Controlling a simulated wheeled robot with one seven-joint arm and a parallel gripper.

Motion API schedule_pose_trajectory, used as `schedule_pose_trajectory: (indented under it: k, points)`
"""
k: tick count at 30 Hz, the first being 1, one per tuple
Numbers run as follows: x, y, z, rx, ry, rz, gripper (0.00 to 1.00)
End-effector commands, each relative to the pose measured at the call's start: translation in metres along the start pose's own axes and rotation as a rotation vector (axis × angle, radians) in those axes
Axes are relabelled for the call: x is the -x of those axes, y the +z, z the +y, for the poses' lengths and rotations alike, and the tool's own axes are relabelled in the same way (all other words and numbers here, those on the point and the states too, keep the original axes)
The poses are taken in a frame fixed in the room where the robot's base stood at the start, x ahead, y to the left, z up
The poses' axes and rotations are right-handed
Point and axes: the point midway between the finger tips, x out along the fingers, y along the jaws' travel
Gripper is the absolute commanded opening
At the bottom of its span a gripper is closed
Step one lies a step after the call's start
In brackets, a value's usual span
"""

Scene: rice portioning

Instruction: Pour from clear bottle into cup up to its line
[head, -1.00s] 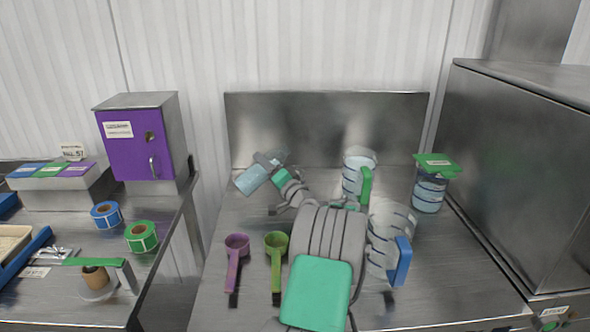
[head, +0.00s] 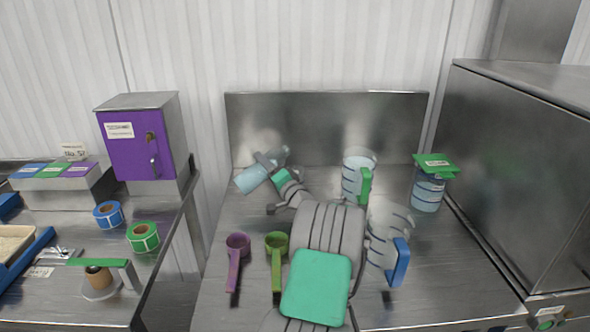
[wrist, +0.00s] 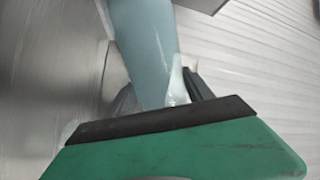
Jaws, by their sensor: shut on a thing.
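My gripper (head: 271,170) is shut on a clear bottle (head: 250,180) with pale blue in it, held tilted near the back left of the steel table. Its blue part points down and left; a clear part shows at its upper right. In the wrist view the pale blue bottle (wrist: 143,45) runs up from the green-cased gripper. A clear cup with a green handle (head: 354,170) and dark lines stands upright to the right. A larger clear cup with a blue handle (head: 380,235) stands nearer, partly behind my arm. I cannot tell which is meant.
A clear container with a green lid (head: 427,192) stands at the back right beside a steel cabinet (head: 525,165). A purple scoop (head: 235,258) and a green scoop (head: 276,262) lie at the front left. A steel panel (head: 325,120) closes the back.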

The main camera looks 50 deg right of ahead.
Motion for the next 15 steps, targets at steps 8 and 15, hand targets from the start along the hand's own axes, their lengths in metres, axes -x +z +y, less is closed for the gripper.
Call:
schedule_pose_trajectory:
  k: [8, 15]
  points:
    - [-0.0004, -0.0006, -0.0022, -0.02, -0.002, 0.004, 0.0]
    - [-0.0004, -0.0001, -0.0022, -0.037, -0.002, 0.006, 0.0]
